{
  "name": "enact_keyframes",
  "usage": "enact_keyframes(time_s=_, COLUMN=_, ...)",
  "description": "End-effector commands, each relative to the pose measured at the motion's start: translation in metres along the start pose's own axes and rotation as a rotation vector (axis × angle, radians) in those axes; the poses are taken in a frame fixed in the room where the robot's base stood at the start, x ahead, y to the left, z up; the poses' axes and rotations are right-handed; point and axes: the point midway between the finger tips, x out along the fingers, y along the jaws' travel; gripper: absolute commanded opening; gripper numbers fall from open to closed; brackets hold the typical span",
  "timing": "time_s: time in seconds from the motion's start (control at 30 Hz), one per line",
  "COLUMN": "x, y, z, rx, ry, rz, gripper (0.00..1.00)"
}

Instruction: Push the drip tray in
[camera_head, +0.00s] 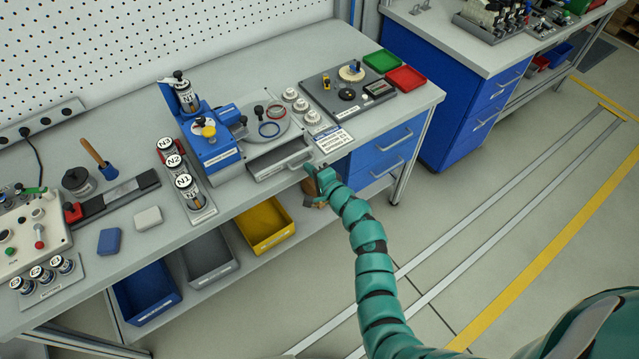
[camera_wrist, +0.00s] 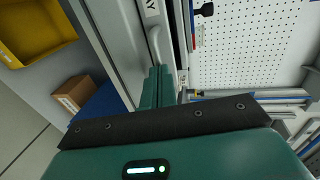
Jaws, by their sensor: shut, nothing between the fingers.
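The drip tray (camera_head: 277,156) is a grey, shallow open drawer below the round plate of the blue machine (camera_head: 212,140). It stands out toward the bench's front edge, and its inside shows from above. A pale bar handle (camera_head: 300,161) is on its front. My gripper (camera_head: 309,170) is shut and empty, just in front of the handle. In the wrist view the closed fingers (camera_wrist: 158,73) point at the lower end of the handle (camera_wrist: 155,42). I cannot tell whether they touch it. Part of the tray's label shows beside the handle.
A white label card (camera_head: 333,139) lies right of the tray, with white knobs behind it. A rack of labelled jars (camera_head: 185,185) stands left of the machine. Below the bench are a yellow bin (camera_head: 264,226) and blue drawers (camera_head: 378,155). The floor in front is clear.

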Motion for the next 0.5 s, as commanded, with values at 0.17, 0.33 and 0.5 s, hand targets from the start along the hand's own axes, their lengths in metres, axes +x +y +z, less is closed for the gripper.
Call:
enact_keyframes(time_s=0.17, x=0.032, y=-0.004, z=0.000, rx=0.000, ry=-0.004, rz=-0.002, gripper=0.00)
enact_keyframes(time_s=0.33, x=0.052, y=-0.009, z=0.002, rx=0.001, ry=-0.007, rz=0.000, gripper=0.00)
enact_keyframes(time_s=0.5, x=0.060, y=-0.013, z=0.001, rx=-0.001, ry=-0.005, rz=-0.001, gripper=0.00)
